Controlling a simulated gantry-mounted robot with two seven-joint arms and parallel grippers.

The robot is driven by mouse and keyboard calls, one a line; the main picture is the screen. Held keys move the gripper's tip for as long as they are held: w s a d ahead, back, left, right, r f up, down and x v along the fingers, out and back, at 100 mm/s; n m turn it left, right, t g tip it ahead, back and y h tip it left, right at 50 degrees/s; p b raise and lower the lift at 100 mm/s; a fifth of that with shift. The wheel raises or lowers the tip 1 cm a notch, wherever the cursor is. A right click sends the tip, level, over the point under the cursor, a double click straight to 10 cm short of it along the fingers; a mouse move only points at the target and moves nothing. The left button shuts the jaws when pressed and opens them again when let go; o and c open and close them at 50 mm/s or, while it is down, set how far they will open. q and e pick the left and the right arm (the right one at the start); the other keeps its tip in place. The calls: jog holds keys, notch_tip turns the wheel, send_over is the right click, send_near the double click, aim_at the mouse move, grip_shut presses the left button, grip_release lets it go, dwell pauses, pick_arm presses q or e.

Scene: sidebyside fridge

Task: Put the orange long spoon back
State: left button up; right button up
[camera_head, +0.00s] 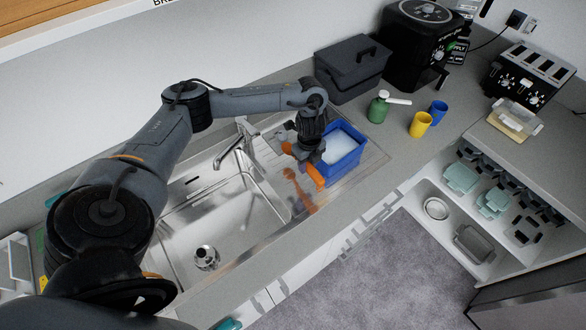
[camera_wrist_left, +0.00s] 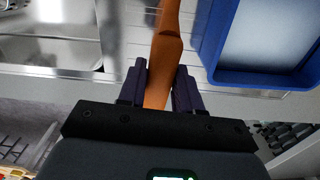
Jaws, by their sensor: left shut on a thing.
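The orange long spoon (camera_wrist_left: 167,45) runs between the two fingers of my left gripper (camera_wrist_left: 158,80) in the left wrist view. The fingers are shut on it. In the head view my left gripper (camera_head: 302,150) is over the ribbed drainboard beside the sink, and an orange part of the spoon (camera_head: 316,177) shows just below it, beside the blue tub. A fainter orange shape on the metal below looks like its reflection. The spoon's far end is cut off in the wrist view. My right gripper is not in view.
The blue tub (camera_head: 345,170) with a pale inside stands right beside the gripper; its rim (camera_wrist_left: 262,79) is close in the wrist view. The sink basin (camera_head: 225,225) and tap (camera_head: 229,152) are to the left. An open drawer (camera_head: 455,235) holds dishes at right.

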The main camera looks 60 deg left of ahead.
pick_arm(q)
jog(key=a+f, duration=0.1)
jog(key=s+a+f+p, duration=0.1)
jog(key=a, duration=0.1)
jog(key=s+a+f, duration=0.1)
jog(key=shift+s+a, duration=0.1)
jog(key=shift+a, duration=0.2)
jog(key=shift+f+p, duration=0.3)
jog(key=shift+f, duration=0.25)
jog(key=shift+f+p, duration=0.6)
jog(key=shift+f, duration=0.7)
jog(key=o, duration=1.1)
jog(key=shift+c, duration=0.2)
